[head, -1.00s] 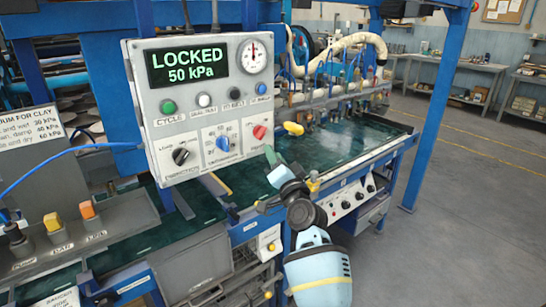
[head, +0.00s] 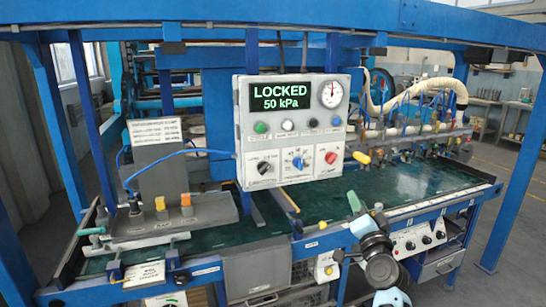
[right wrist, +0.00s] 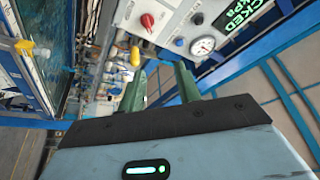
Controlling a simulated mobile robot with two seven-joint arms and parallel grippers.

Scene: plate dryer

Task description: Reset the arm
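My right gripper (head: 354,201) is at the right of centre in the head view, in front of the green bench top, below and to the right of the control box (head: 242,140). In the right wrist view its two green fingers (right wrist: 160,85) stand apart with nothing visible between them, so it is open and empty. The control box display reads LOCKED, 50 kPa. The box also shows at the top of the right wrist view, with its red knob (right wrist: 147,21) and gauge (right wrist: 202,46). My left gripper is in neither view.
A blue frame post (head: 515,150) stands to the right of my right arm. The green bench top (head: 400,188) carries a row of hoses and valves at its back. A grey panel with yellow and orange switches (head: 186,205) is at left. Open floor (head: 500,165) shows at far right.

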